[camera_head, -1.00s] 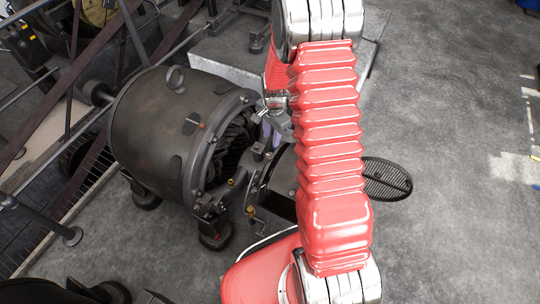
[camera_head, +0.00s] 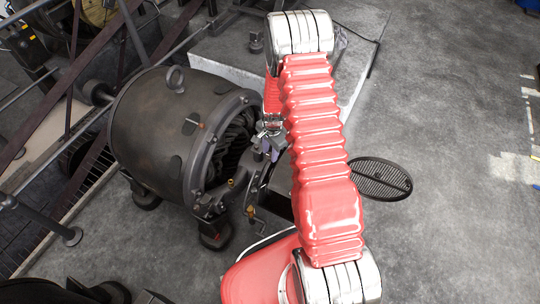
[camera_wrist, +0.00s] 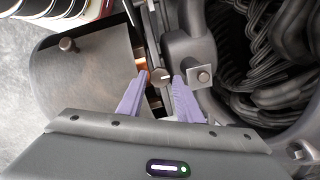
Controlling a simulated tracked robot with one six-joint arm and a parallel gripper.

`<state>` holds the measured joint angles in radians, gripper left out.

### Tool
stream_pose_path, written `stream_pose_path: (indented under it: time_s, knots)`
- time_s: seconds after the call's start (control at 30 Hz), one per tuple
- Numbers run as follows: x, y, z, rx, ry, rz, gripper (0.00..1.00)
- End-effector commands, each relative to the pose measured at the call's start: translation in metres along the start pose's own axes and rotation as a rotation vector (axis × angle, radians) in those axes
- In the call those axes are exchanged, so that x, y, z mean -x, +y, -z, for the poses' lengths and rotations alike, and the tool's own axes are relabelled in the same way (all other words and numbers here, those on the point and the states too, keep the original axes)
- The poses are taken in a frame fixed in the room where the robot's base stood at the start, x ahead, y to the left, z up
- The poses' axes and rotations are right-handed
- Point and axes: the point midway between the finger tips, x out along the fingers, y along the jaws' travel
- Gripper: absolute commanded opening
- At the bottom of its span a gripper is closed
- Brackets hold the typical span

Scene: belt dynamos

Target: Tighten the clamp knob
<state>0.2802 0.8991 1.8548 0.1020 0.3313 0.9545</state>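The clamp knob appears to be the small round grey head with a pale line across it (camera_wrist: 160,76) in the wrist view. My gripper (camera_wrist: 161,79) has two purple fingers, one on each side of that head, with the tips apart. A small gap shows beside the head, so my gripper looks open; whether a fingertip touches it I cannot tell. In the head view my gripper (camera_head: 267,148) is at the open end of the dark dynamo (camera_head: 160,130), partly hidden by my red arm. The knob cannot be made out there.
In the wrist view a square-headed bolt (camera_wrist: 203,76) is right of the fingers, and dark coils (camera_wrist: 265,50) fill the dynamo's opening. In the head view a round grate (camera_head: 385,180) is on the right. Bare floor lies beyond it. Railings (camera_head: 70,80) stand at the left.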

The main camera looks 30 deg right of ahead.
Motion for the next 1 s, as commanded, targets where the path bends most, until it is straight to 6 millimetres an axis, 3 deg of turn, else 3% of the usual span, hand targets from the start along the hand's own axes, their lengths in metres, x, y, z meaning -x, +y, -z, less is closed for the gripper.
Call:
stream_pose_path:
  time_s: [0.2, 0.6, 1.0]
  knots:
    - [-0.021, 0.0, 0.0, 0.0, -0.001, -0.001, 0.32]
    - [-0.026, 0.0, 0.0, 0.0, 0.0, 0.0, 0.32]
    - [-0.026, 0.0, 0.0, 0.0, 0.0, 0.0, 0.04]
